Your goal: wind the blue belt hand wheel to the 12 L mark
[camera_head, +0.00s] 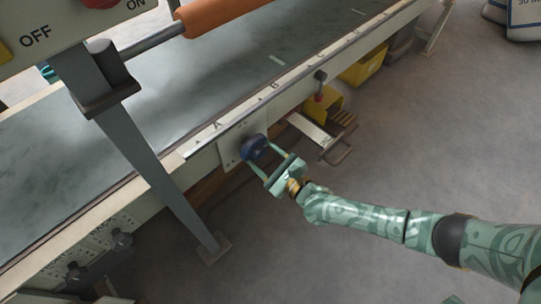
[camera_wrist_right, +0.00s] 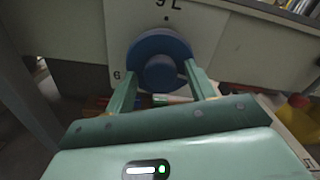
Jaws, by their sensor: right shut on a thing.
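The blue hand wheel (camera_head: 255,148) sits on a pale plate (camera_head: 233,150) on the side of the belt frame. In the right wrist view the wheel (camera_wrist_right: 160,45) has a round hub, and the plate (camera_wrist_right: 205,22) around it shows "9 L" above and "6" at the left; a 12 L mark is not visible. My right gripper (camera_head: 262,162) reaches the wheel from the lower right. In the wrist view its two fingers (camera_wrist_right: 160,80) are on either side of the wheel's hub, shut on it. My left gripper is not in view.
The grey belt (camera_head: 150,120) runs diagonally, with an orange roller (camera_head: 215,14) above it. A grey post (camera_head: 150,160) stands left of the wheel. Open floor (camera_head: 430,130) lies to the right.

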